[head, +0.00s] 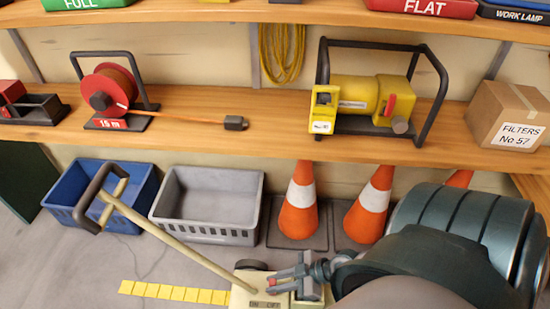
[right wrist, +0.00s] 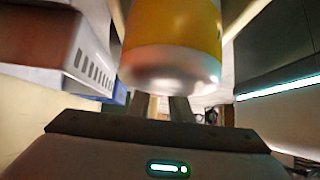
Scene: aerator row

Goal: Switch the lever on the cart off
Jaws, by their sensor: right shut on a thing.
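The cart (head: 240,298) is cream-coloured and stands at the bottom edge of the head view, partly cut off. Its long pole (head: 165,235) slopes up left to a dark loop handle (head: 88,205). A plate marked ON and OFF (head: 265,304) shows on its top. My right gripper (head: 274,284) is over the cart top, its fingers closed around a small red piece (head: 272,282), which looks like the lever's tip. The rest of the lever is hidden. In the right wrist view my fingers (right wrist: 172,108) are partly hidden behind a blurred yellow and white rounded thing. My left gripper is out of view.
Blue (head: 100,185) and grey (head: 207,205) crates and orange-white cones (head: 298,203) stand on the floor behind the cart. The wooden shelf (head: 260,145) above holds a cable reel (head: 110,90), a yellow machine (head: 365,95) and a filter box (head: 508,115). Yellow floor marks (head: 172,292) lie left.

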